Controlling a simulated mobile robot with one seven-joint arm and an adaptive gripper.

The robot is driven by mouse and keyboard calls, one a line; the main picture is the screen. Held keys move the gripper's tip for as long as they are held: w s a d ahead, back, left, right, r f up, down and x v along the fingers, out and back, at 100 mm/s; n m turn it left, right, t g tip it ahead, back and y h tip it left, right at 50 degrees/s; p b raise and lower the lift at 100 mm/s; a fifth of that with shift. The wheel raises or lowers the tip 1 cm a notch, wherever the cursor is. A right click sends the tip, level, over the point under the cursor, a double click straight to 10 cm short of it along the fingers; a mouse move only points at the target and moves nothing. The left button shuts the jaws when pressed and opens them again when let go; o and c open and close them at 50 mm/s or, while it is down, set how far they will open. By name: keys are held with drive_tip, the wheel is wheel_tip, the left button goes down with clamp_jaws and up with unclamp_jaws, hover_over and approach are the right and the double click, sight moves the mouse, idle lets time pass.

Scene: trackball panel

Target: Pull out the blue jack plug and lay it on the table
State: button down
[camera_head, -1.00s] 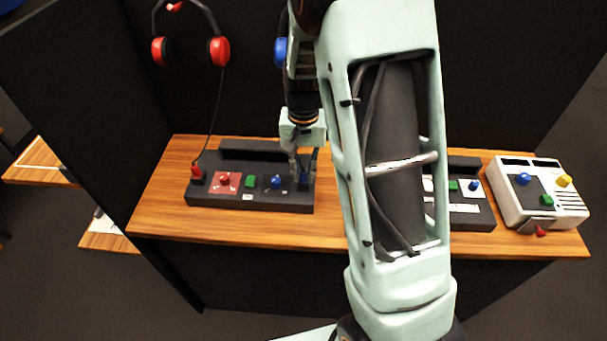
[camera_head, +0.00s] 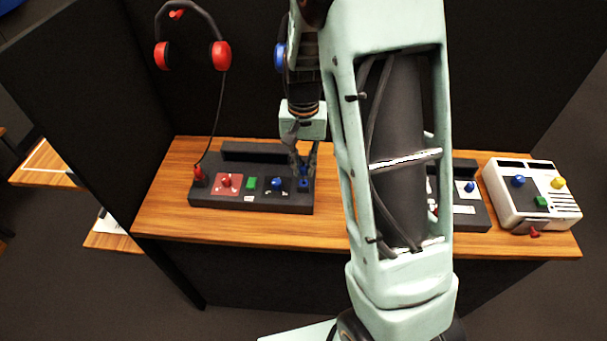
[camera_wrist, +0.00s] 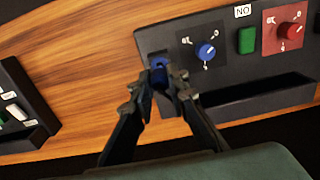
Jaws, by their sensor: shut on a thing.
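The blue jack plug (camera_head: 304,184) is at the right end of the dark left-hand panel (camera_head: 240,201). In the wrist view the blue plug (camera_wrist: 159,64) shows between my fingertips, over the panel's corner. My gripper (camera_head: 305,172) is above the panel, pointing down, and its fingers (camera_wrist: 158,80) are shut on the plug. The plug's lower end and its socket are hidden, so I cannot tell how deep it sits. Bare wooden table (camera_head: 270,227) lies in front of the panel.
The panel carries a blue knob (camera_head: 276,184), a green button (camera_head: 251,183) and a red knob (camera_head: 227,181). A red plug (camera_head: 198,174) with a cord rises to red headphones (camera_head: 192,50). A white box (camera_head: 529,195) stands at the right. My arm hides part of the table.

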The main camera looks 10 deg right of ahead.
drive_tip(key=shift+r+p, duration=0.9)
drive_tip(key=shift+r, duration=0.45)
